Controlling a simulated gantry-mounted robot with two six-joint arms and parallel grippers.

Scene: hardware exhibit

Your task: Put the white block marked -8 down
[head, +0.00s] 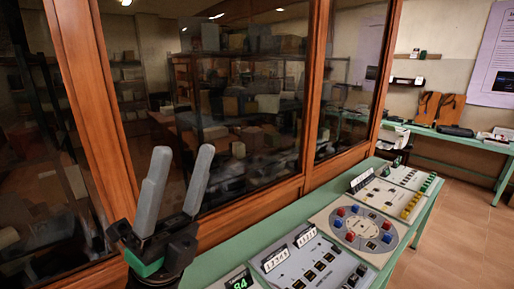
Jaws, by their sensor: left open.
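My left gripper (182,155) points upward at the lower left, in front of the wooden-framed glass partition. Its two grey fingers stand apart, and nothing is between them. I cannot make out a white block marked -8 anywhere in the head view. My right gripper is not in view.
A green table (218,262) runs along the partition and carries several panels. They include a grey panel (318,274) and a round dial panel (336,232) with red and blue knobs. A green "84" readout (239,284) is cut off at the bottom edge. Floor (462,240) is clear at right.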

